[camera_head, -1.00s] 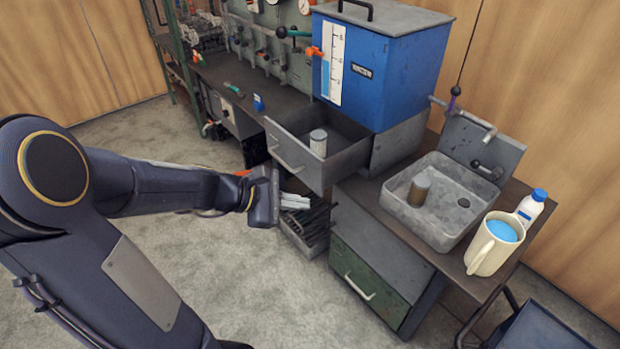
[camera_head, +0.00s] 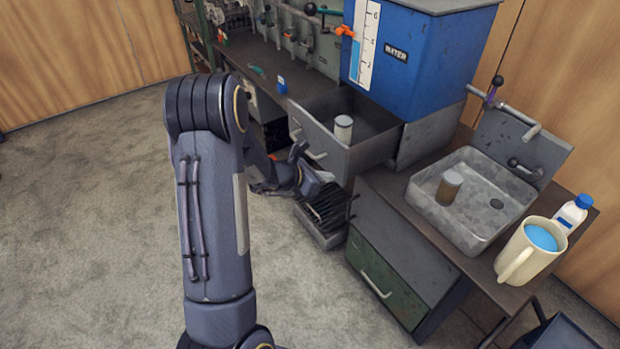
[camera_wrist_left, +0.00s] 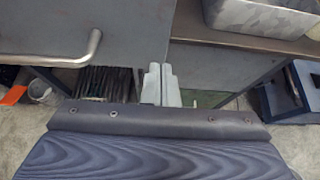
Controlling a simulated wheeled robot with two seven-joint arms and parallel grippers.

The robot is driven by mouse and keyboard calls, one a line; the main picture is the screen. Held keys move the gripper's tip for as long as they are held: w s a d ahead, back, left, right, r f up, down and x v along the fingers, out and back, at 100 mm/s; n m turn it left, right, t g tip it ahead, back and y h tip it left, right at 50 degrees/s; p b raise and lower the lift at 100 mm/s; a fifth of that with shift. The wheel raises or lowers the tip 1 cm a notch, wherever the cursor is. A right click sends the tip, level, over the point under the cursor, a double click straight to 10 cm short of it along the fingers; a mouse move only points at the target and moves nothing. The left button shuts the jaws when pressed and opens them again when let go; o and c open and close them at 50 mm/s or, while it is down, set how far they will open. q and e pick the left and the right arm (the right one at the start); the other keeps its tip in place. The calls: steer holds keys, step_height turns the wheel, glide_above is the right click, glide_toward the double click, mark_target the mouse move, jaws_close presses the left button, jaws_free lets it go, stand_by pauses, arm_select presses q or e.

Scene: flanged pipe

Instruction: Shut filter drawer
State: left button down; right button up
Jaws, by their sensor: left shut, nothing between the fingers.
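The filter drawer (camera_head: 318,143) is a grey metal drawer below the blue water tank. It is pulled open, and a pale filter canister (camera_head: 343,128) stands inside it. My left gripper (camera_head: 325,177) is shut and empty, close to the lower right part of the drawer's front. In the left wrist view the shut fingertips (camera_wrist_left: 161,82) point toward the right end of the drawer front (camera_wrist_left: 125,35), to the right of its handle (camera_wrist_left: 80,50). I cannot tell whether they touch it. My right gripper is not in view.
The blue tank (camera_head: 425,60) stands above the drawer. A bin of dark rods (camera_head: 325,212) sits below it. To the right are a sink (camera_head: 475,225) with a brown canister, a mug (camera_head: 528,252), a bottle (camera_head: 572,213) and a green-fronted cabinet (camera_head: 380,285). Open floor lies left.

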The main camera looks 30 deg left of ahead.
arm_select(q)
steer(key=shift+w+d+r, duration=0.1)
steer(key=shift+w+d, duration=0.2)
steer(key=shift+w, duration=0.4)
steer(key=shift+w+d+r, duration=0.1)
steer(key=shift+w+d, duration=0.15)
steer(key=shift+w, duration=0.4)
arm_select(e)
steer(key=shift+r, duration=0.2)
